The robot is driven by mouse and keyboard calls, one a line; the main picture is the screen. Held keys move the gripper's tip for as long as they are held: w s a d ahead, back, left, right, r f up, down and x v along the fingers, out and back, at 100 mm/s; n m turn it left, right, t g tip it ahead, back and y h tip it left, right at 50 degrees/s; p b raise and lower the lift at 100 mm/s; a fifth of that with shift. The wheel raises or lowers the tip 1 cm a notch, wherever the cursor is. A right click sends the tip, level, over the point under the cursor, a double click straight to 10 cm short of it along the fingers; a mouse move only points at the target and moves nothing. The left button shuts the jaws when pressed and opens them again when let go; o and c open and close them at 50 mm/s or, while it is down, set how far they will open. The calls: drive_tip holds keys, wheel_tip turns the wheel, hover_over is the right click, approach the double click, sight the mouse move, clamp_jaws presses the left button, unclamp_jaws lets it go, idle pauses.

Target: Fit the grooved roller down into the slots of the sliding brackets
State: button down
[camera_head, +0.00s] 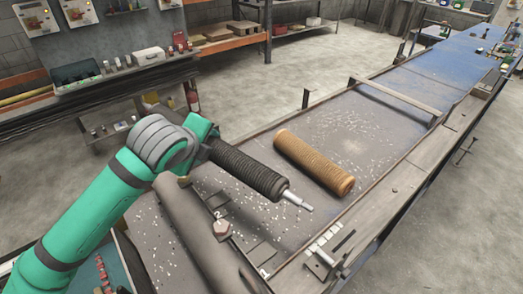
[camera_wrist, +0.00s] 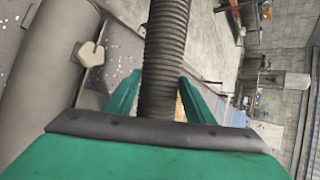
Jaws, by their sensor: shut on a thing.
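My gripper (camera_head: 204,143) is shut on a dark grooved roller (camera_head: 248,170). The roller is held tilted above the table, its bare steel shaft end (camera_head: 298,200) pointing down to the right. In the wrist view the ribbed roller (camera_wrist: 165,55) runs between the two green fingers of my gripper (camera_wrist: 160,95). A small metal bracket-like part (camera_head: 325,262) sits on the near right rail. I cannot make out the bracket slots; the roller's other end is hidden by my arm.
A brown grooved roller (camera_head: 313,163) lies on the conveyor bed (camera_head: 385,135), right of the held roller. A smooth grey roller (camera_head: 195,225) spans the near end. Raised rails edge the bed, and a crossbar (camera_head: 398,99) crosses it farther back. Shelves stand at left.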

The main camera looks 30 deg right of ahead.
drive_tip(key=s+d+m+g+y, duration=0.1)
drive_tip(key=s+d+m+g, duration=0.1)
drive_tip(key=s+d, duration=0.6)
drive_tip(key=shift+s+d+f+m, duration=0.2)
drive_tip(key=shift+d+m, duration=0.3)
drive_tip(key=shift+d, duration=1.1)
drive_tip(key=shift+s+r, duration=0.1)
drive_tip(key=shift+s, duration=0.05)
wheel_tip(320, 180, down, 11)
drive_tip(key=shift+f, duration=0.2)
idle(1.2)
drive_tip(key=shift+f, duration=0.2)
drive_tip(key=c, duration=0.8)
unclamp_jaws()
drive_tip(key=shift+o, duration=0.3)
